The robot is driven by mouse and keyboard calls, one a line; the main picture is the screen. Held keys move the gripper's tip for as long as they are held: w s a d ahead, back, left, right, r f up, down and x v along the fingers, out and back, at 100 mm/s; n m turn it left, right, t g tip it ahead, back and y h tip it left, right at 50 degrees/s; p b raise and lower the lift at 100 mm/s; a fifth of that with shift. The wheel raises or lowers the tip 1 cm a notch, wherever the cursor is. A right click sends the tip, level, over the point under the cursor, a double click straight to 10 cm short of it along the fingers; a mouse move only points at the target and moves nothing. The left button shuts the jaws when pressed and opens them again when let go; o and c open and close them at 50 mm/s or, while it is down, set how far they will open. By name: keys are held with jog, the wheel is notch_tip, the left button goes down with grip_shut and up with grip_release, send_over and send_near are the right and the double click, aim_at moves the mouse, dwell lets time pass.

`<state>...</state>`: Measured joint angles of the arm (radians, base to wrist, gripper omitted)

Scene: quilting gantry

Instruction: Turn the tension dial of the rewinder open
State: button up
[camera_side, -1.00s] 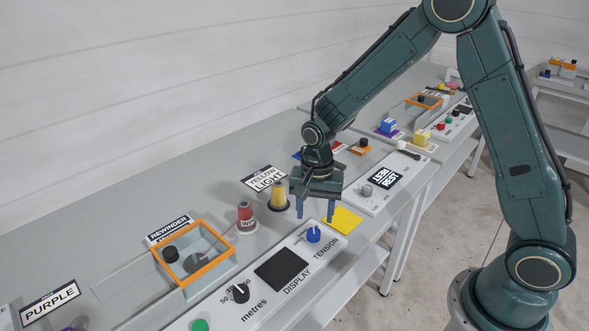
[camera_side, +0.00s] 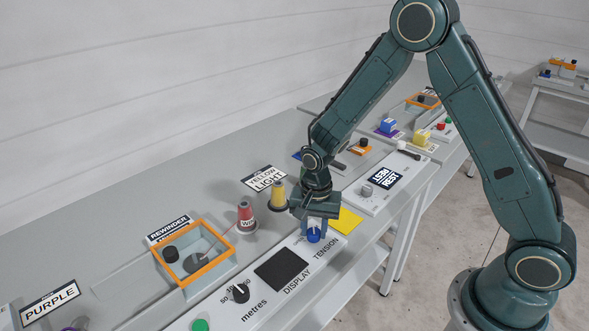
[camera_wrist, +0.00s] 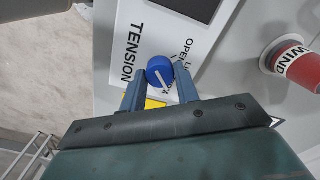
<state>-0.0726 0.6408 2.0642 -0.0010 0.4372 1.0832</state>
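The tension dial is a round blue knob (camera_wrist: 160,70) with a white pointer line, on a pale panel beside the word TENSION. In the wrist view the line slants to the lower right, away from the word OPEN (camera_wrist: 183,47). Other lettering by the dial is partly hidden by a finger. My gripper (camera_wrist: 158,82) is open, with one finger on each side of the dial and the fingertips close to it. I cannot tell whether they touch. In the side view the dial (camera_side: 314,236) shows below my gripper (camera_side: 314,223).
The panel also carries a dark display (camera_side: 283,269) and a black metres knob (camera_side: 240,292). A red spool (camera_side: 245,216) and a yellow spool (camera_side: 278,196) stand behind. A yellow square (camera_side: 347,221) lies just right of the dial. An orange-rimmed box (camera_side: 213,267) is at left.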

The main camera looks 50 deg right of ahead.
jog(key=c, duration=0.4)
jog(key=shift+n, duration=0.4)
jog(key=n, duration=0.3)
jog(key=shift+n, duration=0.3)
jog(key=n, duration=0.9)
jog(key=shift+w, duration=0.1)
jog(key=n, duration=0.4)
jog(key=shift+n, duration=0.3)
jog(key=shift+a, duration=0.1)
